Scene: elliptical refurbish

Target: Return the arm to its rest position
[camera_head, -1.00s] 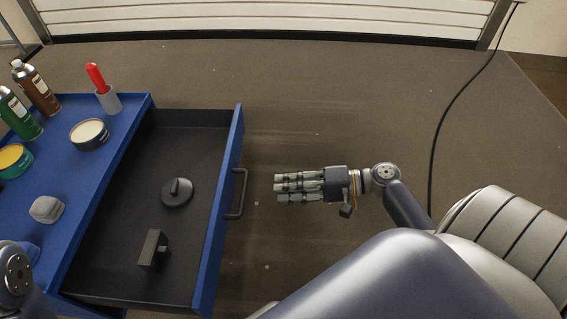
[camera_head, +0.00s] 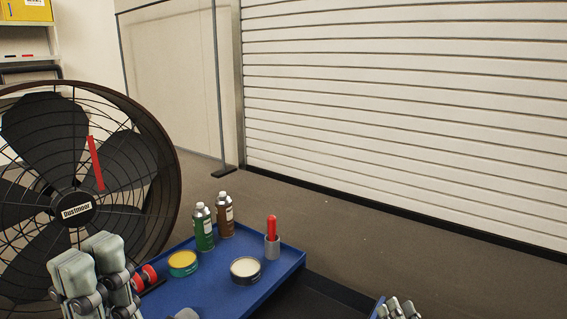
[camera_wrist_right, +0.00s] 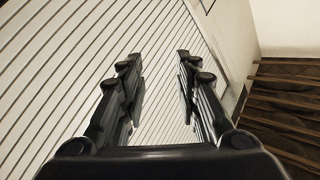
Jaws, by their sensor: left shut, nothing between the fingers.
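My left gripper (camera_head: 98,272) is raised at the bottom left of the head view, fingers pointing up. Its fingers are close together with nothing between them. My right gripper (camera_head: 400,309) shows only its fingertips at the bottom right edge of the head view, by the edge of the open drawer. In the right wrist view its two fingers (camera_wrist_right: 158,75) stand apart with an empty gap, facing the white slatted shutter.
A large fan (camera_head: 50,125) stands behind my left gripper. A slatted shutter (camera_head: 410,100) closes the back.

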